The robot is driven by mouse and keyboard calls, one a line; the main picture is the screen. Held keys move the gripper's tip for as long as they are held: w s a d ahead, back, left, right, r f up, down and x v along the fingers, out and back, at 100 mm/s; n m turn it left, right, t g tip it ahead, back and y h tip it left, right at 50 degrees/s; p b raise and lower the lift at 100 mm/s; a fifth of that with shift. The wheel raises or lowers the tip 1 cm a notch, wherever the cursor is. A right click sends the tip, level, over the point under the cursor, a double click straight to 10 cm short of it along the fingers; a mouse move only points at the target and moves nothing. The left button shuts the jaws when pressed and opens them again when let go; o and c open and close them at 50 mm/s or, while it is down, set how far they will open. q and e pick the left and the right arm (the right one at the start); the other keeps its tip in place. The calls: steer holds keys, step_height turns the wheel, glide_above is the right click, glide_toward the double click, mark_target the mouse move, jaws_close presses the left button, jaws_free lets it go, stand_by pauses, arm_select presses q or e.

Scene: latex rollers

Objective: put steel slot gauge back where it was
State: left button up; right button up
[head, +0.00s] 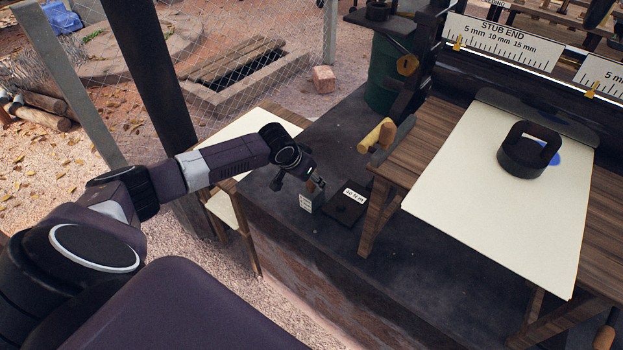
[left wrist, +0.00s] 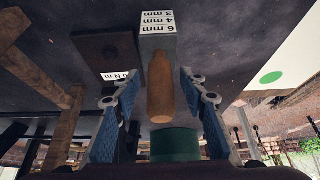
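The steel slot gauge (head: 306,203) is a small grey block with a white label reading 6, 4 and 3 mm. It appears to stand on the dark bench top, beside a dark plate (head: 346,207). In the left wrist view its grey body (left wrist: 158,43) carries a wooden handle (left wrist: 160,92) pointing toward my gripper. My left gripper (head: 314,183) is at the handle. In the left wrist view its fingers (left wrist: 160,82) are spread on both sides of the handle, with visible gaps. My right gripper is not in view.
A wooden stand (head: 380,215) bears a cream sheet (head: 490,220) with a black ring-shaped object (head: 521,155) on it. A yellow-handled tool (head: 378,135) lies near the stand's left end. A green drum (head: 388,75) stands behind. The bench front (head: 330,265) is clear.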

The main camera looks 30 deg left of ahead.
arm_select(q)
steer(key=shift+r, duration=0.25)
steer(key=b+v, duration=0.2)
steer(key=v, duration=1)
